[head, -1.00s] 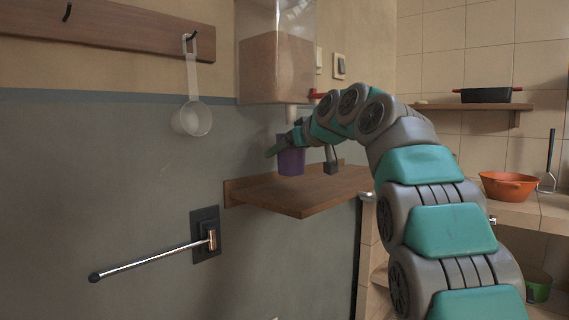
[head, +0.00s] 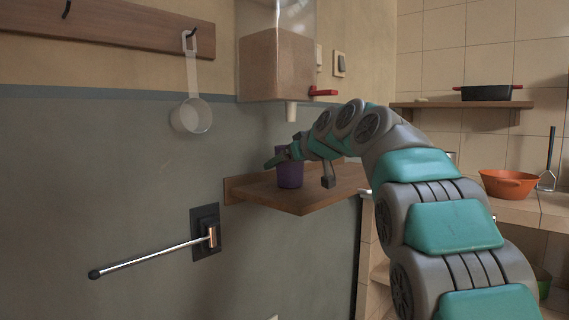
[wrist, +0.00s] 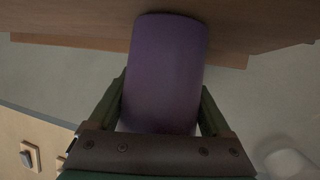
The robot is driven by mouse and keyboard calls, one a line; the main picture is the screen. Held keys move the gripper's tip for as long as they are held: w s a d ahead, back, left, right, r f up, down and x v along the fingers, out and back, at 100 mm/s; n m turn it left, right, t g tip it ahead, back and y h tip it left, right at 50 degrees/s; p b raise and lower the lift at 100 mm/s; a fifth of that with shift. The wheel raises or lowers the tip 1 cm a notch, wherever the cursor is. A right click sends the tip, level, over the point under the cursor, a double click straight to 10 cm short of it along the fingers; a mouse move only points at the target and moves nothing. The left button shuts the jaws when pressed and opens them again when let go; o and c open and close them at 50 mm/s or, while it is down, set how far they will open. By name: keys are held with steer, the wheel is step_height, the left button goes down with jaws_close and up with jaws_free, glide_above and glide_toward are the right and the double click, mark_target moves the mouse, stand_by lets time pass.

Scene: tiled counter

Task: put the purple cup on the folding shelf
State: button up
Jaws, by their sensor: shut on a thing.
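The purple cup (head: 290,175) is upright at the wooden folding shelf (head: 302,199), below the dispenser spout. My gripper (head: 281,157) is shut on the cup, with its fingers near the cup's upper part. In the wrist view the purple cup (wrist: 163,75) fills the middle between my gripper's two fingers (wrist: 160,112), and its far end overlaps the wooden shelf (wrist: 75,22). The cup's base looks to be at the shelf top, but I cannot tell whether it touches.
A dispenser (head: 276,60) with a spout hangs on the wall above the shelf. A metal bar (head: 150,258) sticks out lower left. A clear scoop (head: 191,115) hangs from a hook. An orange bowl (head: 508,184) stands on the right counter. Bare shelf shows in front of the cup.

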steer(key=shift+f, duration=0.2)
steer(key=o, duration=1.1)
steer(key=shift+r, duration=0.1)
steer(key=shift+o, duration=0.2)
steer(key=shift+r, duration=0.1)
steer(key=b+v, duration=0.1)
steer(key=v, duration=1.1)
steer(key=shift+b, duration=0.35)
